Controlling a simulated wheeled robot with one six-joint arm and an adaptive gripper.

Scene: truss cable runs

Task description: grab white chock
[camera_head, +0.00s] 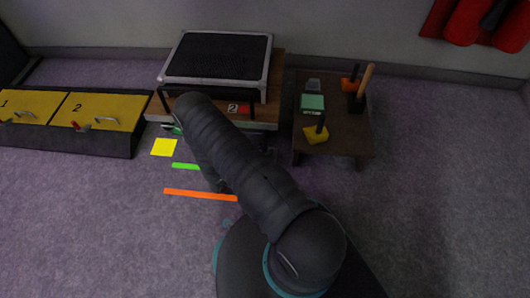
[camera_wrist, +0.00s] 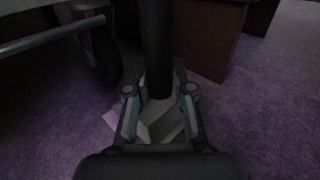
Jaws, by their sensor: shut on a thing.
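In the wrist view my gripper (camera_wrist: 160,93) has its two fingers closed around a pale grey-white chock (camera_wrist: 160,112). A thick black handle (camera_wrist: 157,45) rises upright from it. The chock's lower part is partly hidden between the fingers, and I cannot tell whether it touches the floor. In the head view my arm reaches down beside the cart, and the fingers and chock are mostly hidden.
A wheeled cart (camera_head: 160,115) with a black-topped case (camera_head: 215,57) stands close; its wheel (camera_wrist: 105,55) is left in the wrist view. A low brown table (camera_head: 345,135) holds a yellow chock (camera_head: 316,134) and green block (camera_head: 312,103). Yellow drawers (camera_head: 100,108) stand left. Front floor is open.

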